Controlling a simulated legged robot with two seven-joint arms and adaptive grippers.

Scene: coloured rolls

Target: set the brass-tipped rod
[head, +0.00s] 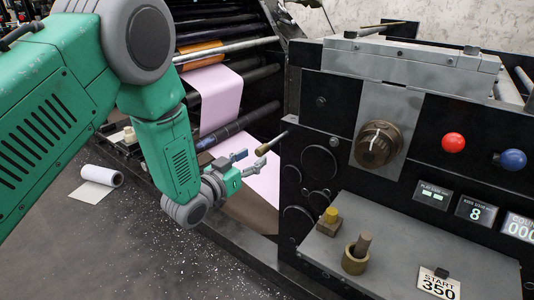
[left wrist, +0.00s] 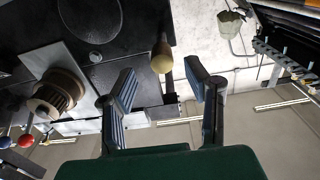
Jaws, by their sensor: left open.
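The brass-tipped rod (head: 273,143) sticks out at a slant from the left side of the black machine housing, its rounded tip pointing down and left. Its tip (left wrist: 162,57) shows in the left wrist view, just past the gap between my fingertips. My left gripper (head: 249,162) is open and empty, with its two fingers pointing towards the tip. The fingers look apart from the rod; the exact distance is hard to tell. In the left wrist view the two fingers (left wrist: 160,76) are spread on either side of the tip's line. My right gripper is out of view.
The machine's front panel carries a round knob (head: 378,146), a red button (head: 453,142) and a blue button (head: 513,160). A grey ledge (head: 400,245) below holds brass fittings. Pink web (head: 215,95) and rollers lie behind my left gripper. A white roll (head: 102,177) lies on the floor.

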